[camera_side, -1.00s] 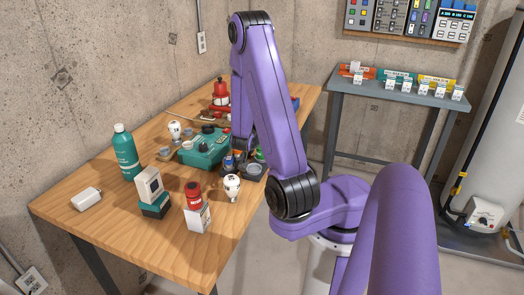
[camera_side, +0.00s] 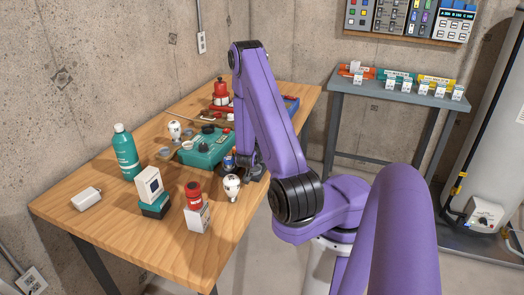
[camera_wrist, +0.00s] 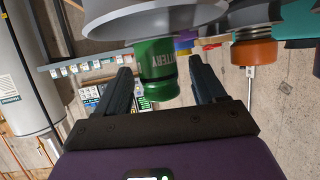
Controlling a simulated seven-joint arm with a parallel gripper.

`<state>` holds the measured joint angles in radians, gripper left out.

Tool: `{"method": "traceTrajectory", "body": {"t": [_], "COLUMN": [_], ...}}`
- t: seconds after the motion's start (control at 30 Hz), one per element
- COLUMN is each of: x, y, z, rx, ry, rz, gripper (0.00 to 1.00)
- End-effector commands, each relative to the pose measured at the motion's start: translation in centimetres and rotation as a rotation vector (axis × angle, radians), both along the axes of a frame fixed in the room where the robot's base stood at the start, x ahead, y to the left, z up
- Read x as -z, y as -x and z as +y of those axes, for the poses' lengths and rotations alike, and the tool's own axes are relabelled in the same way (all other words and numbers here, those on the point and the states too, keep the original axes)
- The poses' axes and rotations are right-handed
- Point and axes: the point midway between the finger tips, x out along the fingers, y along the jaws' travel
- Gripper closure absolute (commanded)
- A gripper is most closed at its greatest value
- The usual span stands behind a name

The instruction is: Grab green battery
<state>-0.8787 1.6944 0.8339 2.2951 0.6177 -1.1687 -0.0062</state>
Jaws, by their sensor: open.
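The green battery (camera_wrist: 156,72), a dark and bright green cylinder with lettering, shows upside down in the wrist view. It stands between the two fingers of my gripper (camera_wrist: 160,76), with visible gaps at both sides. The fingers are open and hold nothing. In the side view my gripper (camera_side: 248,166) is low over the right part of the wooden table, and the battery is hidden there behind my arm.
A teal box (camera_side: 205,149) and a small blue item (camera_side: 229,161) sit just left of my gripper. A white bulb (camera_side: 232,187) stands close in front. A red-capped item (camera_side: 194,197), a teal bottle (camera_side: 126,152) and a white carton (camera_side: 149,185) stand farther left.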

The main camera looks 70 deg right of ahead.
Motion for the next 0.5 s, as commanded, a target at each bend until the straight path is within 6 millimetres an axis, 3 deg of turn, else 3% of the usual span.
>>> {"method": "traceTrajectory", "body": {"t": [0.27,0.43,0.47,0.5], "x": [0.13,0.12,0.12,0.11], "y": [-0.02,-0.01,-0.01,-0.01], "z": [-0.25,-0.24,-0.24,-0.25], "rx": [0.000,0.000,0.000,0.000], "ry": [-0.001,-0.002,-0.001,-0.001], "rz": [0.001,0.001,0.001,0.001], "gripper": [0.30,0.82,0.91,0.91]}}
